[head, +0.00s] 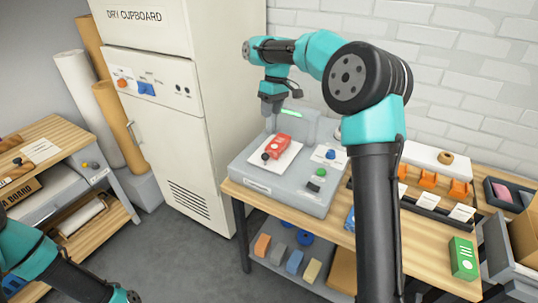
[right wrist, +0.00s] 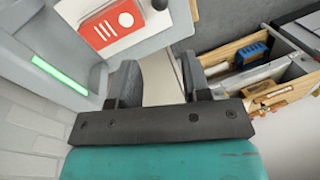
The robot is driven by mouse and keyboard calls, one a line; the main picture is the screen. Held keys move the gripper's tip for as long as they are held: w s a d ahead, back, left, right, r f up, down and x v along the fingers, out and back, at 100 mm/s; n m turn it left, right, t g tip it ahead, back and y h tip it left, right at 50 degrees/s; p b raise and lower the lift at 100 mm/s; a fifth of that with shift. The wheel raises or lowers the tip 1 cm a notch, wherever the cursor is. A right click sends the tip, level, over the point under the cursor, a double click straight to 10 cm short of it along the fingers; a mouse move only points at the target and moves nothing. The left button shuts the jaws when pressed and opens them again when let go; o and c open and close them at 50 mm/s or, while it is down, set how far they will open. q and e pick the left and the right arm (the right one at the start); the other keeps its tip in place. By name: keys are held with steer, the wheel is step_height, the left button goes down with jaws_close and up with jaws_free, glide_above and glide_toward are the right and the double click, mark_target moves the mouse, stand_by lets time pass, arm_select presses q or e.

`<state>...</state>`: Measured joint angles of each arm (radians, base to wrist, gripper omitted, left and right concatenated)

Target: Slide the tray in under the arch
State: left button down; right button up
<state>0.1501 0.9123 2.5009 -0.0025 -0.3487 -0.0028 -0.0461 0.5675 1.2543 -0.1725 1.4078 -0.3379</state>
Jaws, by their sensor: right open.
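The tray (head: 289,158) is a thin white plate on a grey bench machine (head: 300,194), with a red block (head: 279,146) on it and a black knob (head: 265,156) at its near left. The grey arch (head: 306,128) stands behind the tray and carries a lit green strip (head: 291,113). The tray lies in front of the arch. My right gripper (head: 267,113) is open and empty, above and behind the tray, by the arch's left side. In the right wrist view, the tray (right wrist: 72,12) and green strip (right wrist: 60,75) show beyond the fingers (right wrist: 158,84). My left gripper is out of frame.
A tall dry cupboard (head: 158,120) stands left of the machine. The wooden table (head: 408,232) carries a rack of orange pieces (head: 428,180) and a green box (head: 463,258) at right. A blue button (head: 330,154) and green button (head: 321,172) sit on the machine.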

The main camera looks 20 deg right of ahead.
mark_target(266, 154)
stand_by(0.4)
steer(key=a+f, duration=0.1)
steer(key=f, duration=0.4)
steer(key=s+a+f, duration=0.1)
steer(key=f, duration=0.5)
steer(key=a+f, duration=0.1)
steer(key=f, duration=0.5)
steer(key=shift+s, duration=0.25)
steer(key=shift+c, duration=0.2)
jaws_close()
